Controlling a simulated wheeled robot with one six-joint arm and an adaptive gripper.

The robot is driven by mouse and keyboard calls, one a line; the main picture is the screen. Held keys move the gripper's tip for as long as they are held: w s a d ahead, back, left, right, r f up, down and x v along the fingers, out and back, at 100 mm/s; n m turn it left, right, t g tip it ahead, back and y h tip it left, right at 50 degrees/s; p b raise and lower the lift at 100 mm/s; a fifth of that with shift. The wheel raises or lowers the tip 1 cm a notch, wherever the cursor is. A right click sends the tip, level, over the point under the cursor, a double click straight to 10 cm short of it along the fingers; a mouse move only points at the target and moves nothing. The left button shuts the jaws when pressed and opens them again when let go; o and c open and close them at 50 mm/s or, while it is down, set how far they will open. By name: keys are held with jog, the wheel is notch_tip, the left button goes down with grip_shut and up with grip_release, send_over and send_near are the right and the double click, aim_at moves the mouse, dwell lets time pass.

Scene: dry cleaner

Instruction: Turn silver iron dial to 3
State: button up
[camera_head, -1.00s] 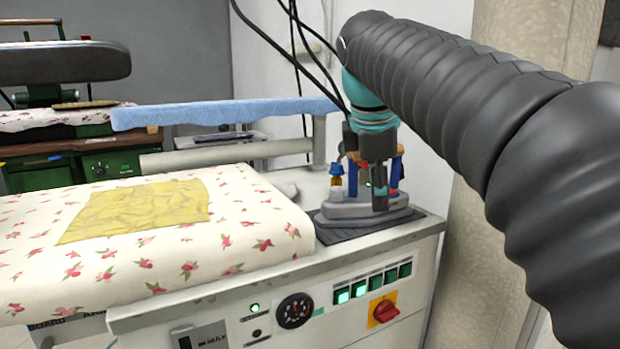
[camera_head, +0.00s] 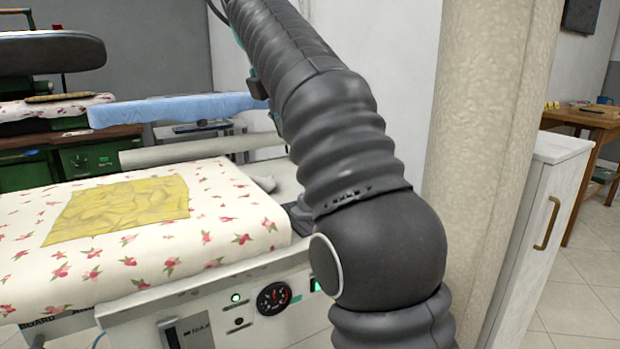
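The silver iron and its dial are hidden behind my dark ribbed arm in the head view. Only the dark edge of the iron's mat (camera_head: 298,216) shows at the left side of my arm, on the right end of the ironing station. My gripper is also out of sight behind the arm, so its fingers and their relation to the iron cannot be seen.
The ironing board (camera_head: 225,235) has a floral cover with a yellow cloth (camera_head: 120,209) on it. A textured pillar (camera_head: 490,150) and white cabinet (camera_head: 535,240) stand to the right.

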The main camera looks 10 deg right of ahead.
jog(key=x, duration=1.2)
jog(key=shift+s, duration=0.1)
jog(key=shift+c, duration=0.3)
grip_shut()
